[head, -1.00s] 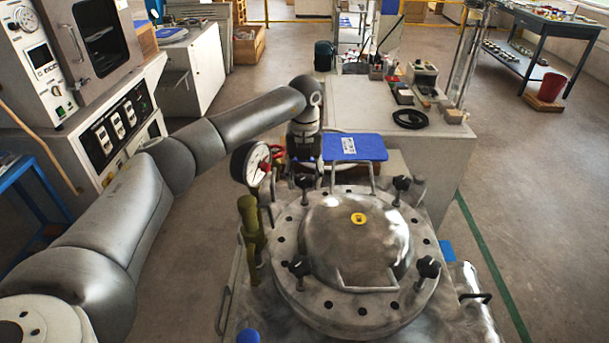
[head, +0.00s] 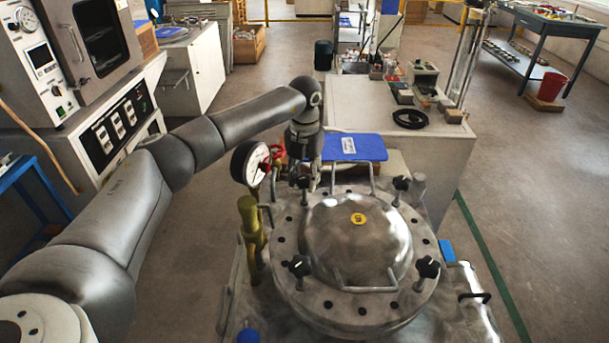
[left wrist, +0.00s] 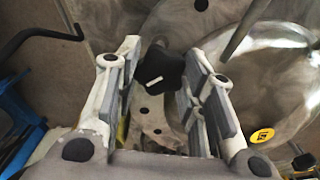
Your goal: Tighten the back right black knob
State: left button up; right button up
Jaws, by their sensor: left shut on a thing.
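The round metal vessel lid (head: 358,240) has black knobs around its rim. The back right knob (head: 402,184) stands upright with nothing touching it. The back left knob (head: 303,182) is below my left gripper (head: 308,178), which reaches down from above and partly hides it. In the left wrist view, my left gripper (left wrist: 162,62) is shut on this black knob (left wrist: 166,72), which has a white mark and sits between the two fingers. The front left knob (head: 299,266) and front right knob (head: 428,267) are free. My right gripper is not in view.
A pressure gauge (head: 251,163) with a red valve stands left of my gripper. A metal handle (head: 372,178) rises at the lid's back edge near a blue plate (head: 354,147). A cabinet (head: 385,110) stands behind.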

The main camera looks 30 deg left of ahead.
pick_arm(q)
jog(key=m, duration=0.7)
jog(key=shift+r, duration=0.1)
jog(key=m, duration=0.6)
jog(key=shift+w+m, duration=0.1)
jog(key=shift+m, duration=0.3)
jog(key=o, duration=1)
jog(key=shift+o, duration=0.2)
jog(key=shift+r, duration=0.1)
notch_tip(320, 180, up, 12)
